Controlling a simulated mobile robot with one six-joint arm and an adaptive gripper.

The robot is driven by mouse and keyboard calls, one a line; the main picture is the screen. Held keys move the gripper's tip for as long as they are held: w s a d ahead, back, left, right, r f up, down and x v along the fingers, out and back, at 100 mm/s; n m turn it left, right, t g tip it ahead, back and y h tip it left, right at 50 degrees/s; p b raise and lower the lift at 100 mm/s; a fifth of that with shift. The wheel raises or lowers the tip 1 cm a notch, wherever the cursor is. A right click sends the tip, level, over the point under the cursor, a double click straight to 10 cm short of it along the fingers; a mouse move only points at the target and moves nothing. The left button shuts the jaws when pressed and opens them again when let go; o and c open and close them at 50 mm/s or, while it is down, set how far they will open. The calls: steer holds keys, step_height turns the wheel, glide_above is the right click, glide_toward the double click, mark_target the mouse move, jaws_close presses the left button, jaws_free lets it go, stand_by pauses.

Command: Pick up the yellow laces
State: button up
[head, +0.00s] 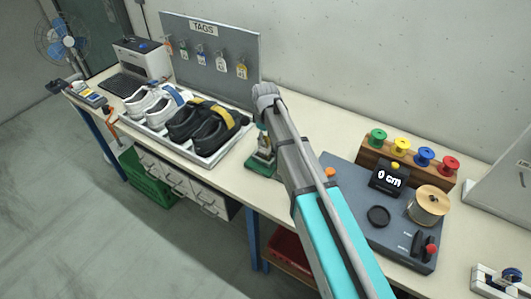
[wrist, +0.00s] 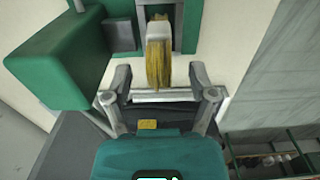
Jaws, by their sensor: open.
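The yellow laces (wrist: 158,65) hang as a bundle with a white band at the top, in front of a green and grey device (wrist: 75,62) in the wrist view. My gripper (wrist: 160,80) is open, with one finger to the left and one to the right of the hanging strands. I see no finger touching them. In the head view my arm covers my gripper and the laces, and only part of a green device (head: 262,150) shows beside the arm.
On the bench (head: 240,178), a tray (head: 206,160) of white and black shoes stands left of my arm. A tag board (head: 215,58) stands behind it. To the right are a grey station (head: 375,225) with a display and a rack (head: 382,153) of coloured spools.

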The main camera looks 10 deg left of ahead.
mark_target(266, 145)
steer(key=shift+d+f+b, duration=0.1)
steer(key=shift+f+b, duration=2.05)
steer(key=shift+f, duration=0.2)
steer(key=shift+c, duration=0.3)
jaws_close()
steer(key=shift+r, duration=0.2)
step_height(266, 145, up, 3)
steer(key=p, duration=0.3)
steer(key=s+d+r+p, duration=0.9)
steer(key=s+p, duration=0.1)
steer(key=shift+s+r, duration=0.35)
